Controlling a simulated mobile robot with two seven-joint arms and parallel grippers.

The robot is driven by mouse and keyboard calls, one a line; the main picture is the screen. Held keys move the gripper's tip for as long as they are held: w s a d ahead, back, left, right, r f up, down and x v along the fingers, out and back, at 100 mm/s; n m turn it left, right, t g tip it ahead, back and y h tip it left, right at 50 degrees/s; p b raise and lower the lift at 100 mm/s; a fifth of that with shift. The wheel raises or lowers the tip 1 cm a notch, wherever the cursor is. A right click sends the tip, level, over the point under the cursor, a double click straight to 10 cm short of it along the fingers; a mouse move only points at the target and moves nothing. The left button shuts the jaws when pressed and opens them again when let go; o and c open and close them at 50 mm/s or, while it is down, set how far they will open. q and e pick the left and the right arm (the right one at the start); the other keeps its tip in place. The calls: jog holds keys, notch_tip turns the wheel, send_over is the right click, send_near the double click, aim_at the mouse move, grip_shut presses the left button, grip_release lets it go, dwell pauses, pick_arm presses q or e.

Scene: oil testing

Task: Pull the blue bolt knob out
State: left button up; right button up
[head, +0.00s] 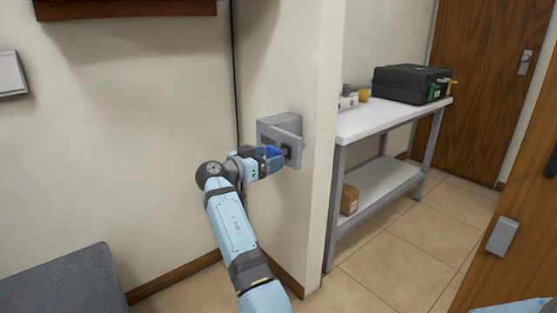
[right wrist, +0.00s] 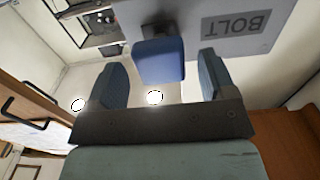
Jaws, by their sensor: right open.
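The blue bolt knob (right wrist: 158,62) sticks out from a grey plate (right wrist: 235,30) with an upside-down "BOLT" label in the right wrist view. In the head view, the grey bolt housing (head: 279,124) is fixed on the wall near its corner. My right gripper (head: 282,154) is at the front of this housing. Its two fingers are open, one on each side of the knob, with a visible gap on both sides. In the head view the fingers and wrist mostly hide the knob. My left gripper is not in view.
The wall corner (head: 318,210) lies right of the housing. Beyond it, a white-topped bench (head: 385,119) holds a black case (head: 411,83) and small items; a cardboard box (head: 349,199) is on its lower shelf. A wooden door (head: 482,90) stands behind. A dark grey seat-like surface (head: 65,285) is at lower left.

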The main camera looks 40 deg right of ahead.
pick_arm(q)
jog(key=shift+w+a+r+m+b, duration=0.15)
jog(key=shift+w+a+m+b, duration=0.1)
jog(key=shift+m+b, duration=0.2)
pick_arm(e)
jog(key=shift+w+d, duration=0.2)
jog(key=shift+d, duration=1.85)
jog(key=c, duration=1.3)
jog(key=a, duration=0.2)
jog(key=shift+s+a, duration=0.15)
jog(key=shift+a, duration=0.25)
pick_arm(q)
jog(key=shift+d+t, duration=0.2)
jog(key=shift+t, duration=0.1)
pick_arm(e)
jog(key=shift+f, duration=0.1)
jog(key=o, duration=0.9)
jog(key=shift+c, duration=0.2)
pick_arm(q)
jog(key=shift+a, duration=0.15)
pick_arm(e)
jog(key=o, duration=0.4)
jog(key=shift+o, duration=0.2)
jog(key=shift+a, duration=0.15)
